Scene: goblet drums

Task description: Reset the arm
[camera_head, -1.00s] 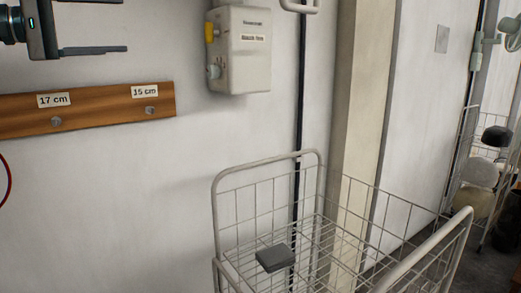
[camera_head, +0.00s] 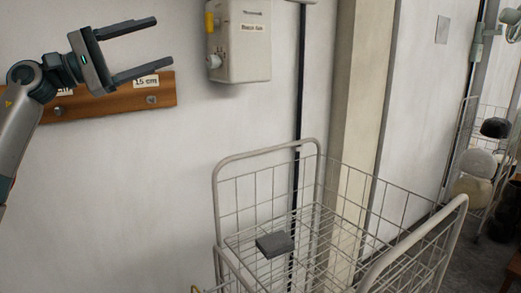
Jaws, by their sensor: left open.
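My left gripper (camera_head: 150,45) is in the upper left of the head view, with its arm coming in from the left edge. Its two dark fingers point right and stand wide apart, with nothing between them. It is in front of the white wall, over the left part of the wooden rail (camera_head: 110,107) in the picture, and hides part of one label there. My right gripper is not in view.
A wire cart (camera_head: 230,157) stands at the lower middle, with a dark grey block (camera_head: 275,245) in it. A pale box (camera_head: 240,42) hangs on the wall above. A rack with round items (camera_head: 473,190) is at the far right. The wall below the rail is clear.

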